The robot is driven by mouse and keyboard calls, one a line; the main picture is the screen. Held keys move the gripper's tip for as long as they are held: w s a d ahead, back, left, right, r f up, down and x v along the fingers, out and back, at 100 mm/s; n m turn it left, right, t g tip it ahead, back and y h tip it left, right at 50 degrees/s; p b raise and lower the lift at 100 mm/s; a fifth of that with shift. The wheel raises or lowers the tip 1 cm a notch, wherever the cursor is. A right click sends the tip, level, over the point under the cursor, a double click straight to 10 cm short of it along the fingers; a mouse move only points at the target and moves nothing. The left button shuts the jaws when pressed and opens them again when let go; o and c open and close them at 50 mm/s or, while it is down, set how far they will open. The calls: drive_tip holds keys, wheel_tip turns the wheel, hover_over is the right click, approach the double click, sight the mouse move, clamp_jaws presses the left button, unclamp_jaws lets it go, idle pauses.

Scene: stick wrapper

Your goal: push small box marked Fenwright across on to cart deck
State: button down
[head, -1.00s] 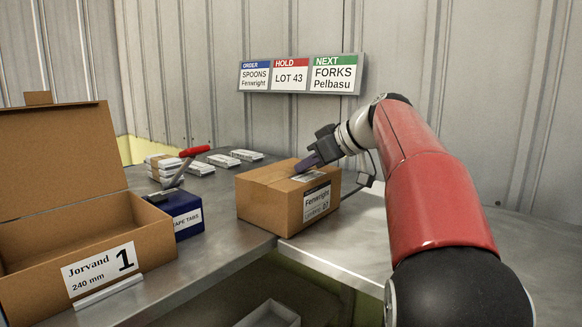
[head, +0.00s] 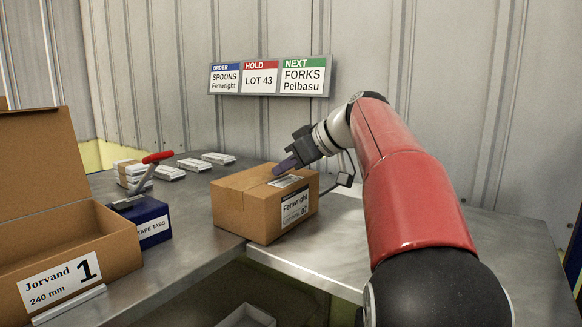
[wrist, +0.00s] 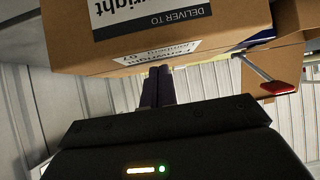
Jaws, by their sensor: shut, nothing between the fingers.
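The small cardboard box marked Fenwright (head: 238,208) stands upright across the seam between two steel surfaces. Its labelled side faces right of the front. It also fills the top of the wrist view, upside down (wrist: 220,40). My gripper (head: 283,168) is shut and empty, its dark fingers at the top of the box near its back right; I cannot tell whether they touch it. In the wrist view the fingers (wrist: 158,75) point at the box. The steel surface at right (head: 480,275) carries no readable name, so I cannot tell whether it is the cart deck.
At left are an open carton marked Jorvand (head: 118,237), a blue tape-tabs box (head: 152,223) and a red-handled tool (head: 157,157). Several white wrapped bundles (head: 218,158) lie behind. A sign (head: 270,77) hangs on the wall. The right surface is mostly clear.

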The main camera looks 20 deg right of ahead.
drive_tip(key=s+d, duration=0.7)
drive_tip(key=s, duration=0.2)
drive_tip(key=p, duration=0.5)
approach(263, 174)
drive_tip(key=x, duration=0.3)
drive_tip(key=r+x, duration=0.1)
drive_tip(key=x, duration=0.1)
drive_tip(key=shift+w+a+f, duration=0.1)
drive_tip(key=shift+w+a, duration=0.2)
drive_tip(key=shift+w, duration=0.2)
drive_tip(key=shift+w+a+f+b, duration=0.15)
drive_tip(key=shift+f+b, duration=0.2)
drive_tip(key=shift+f, duration=0.55)
